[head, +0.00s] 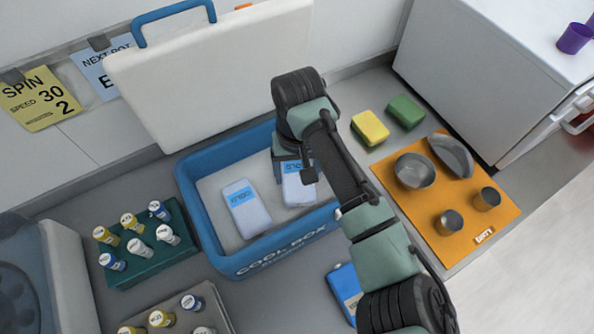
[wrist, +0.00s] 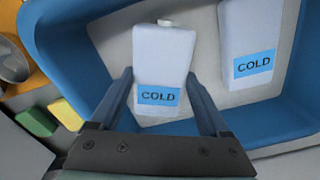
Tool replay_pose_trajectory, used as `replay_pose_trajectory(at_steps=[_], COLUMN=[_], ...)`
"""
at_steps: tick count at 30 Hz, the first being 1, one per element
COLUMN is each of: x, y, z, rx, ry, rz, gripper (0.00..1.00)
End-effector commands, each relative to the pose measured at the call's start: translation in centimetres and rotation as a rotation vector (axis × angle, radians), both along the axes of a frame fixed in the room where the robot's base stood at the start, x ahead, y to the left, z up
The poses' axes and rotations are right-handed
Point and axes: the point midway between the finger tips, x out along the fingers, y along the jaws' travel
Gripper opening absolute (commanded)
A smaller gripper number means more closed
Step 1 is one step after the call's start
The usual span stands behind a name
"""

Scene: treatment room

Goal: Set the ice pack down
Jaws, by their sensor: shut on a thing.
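A white ice pack (wrist: 163,72) with a blue COLD label is between the fingers of my gripper (wrist: 167,97), which is shut on it. In the head view the held pack (head: 299,186) is at the right side of the blue cool box (head: 186,190), partly hidden by my arm. A second white ice pack (head: 246,208) lies in the box to its left; it also shows in the wrist view (wrist: 250,42). I cannot tell whether the held pack touches the box floor (wrist: 205,70).
The box lid (head: 215,75) stands open behind. A green rack (head: 150,258) of vials is on the left. Yellow (head: 370,128) and green (head: 406,112) sponges and an orange mat (head: 462,235) with metal dishes are on the right. A blue item (head: 344,285) lies in front of the box.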

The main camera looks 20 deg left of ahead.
Motion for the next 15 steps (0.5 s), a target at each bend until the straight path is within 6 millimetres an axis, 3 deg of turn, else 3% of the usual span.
replay_pose_trajectory(at_steps=[4,15], x=[0.0,0.0], y=[-0.1,0.0], z=[-1.3,-1.8], rx=[-0.001,0.000], ry=[-0.002,-0.001], rz=[-0.001,-0.001], gripper=[0.11,0.11])
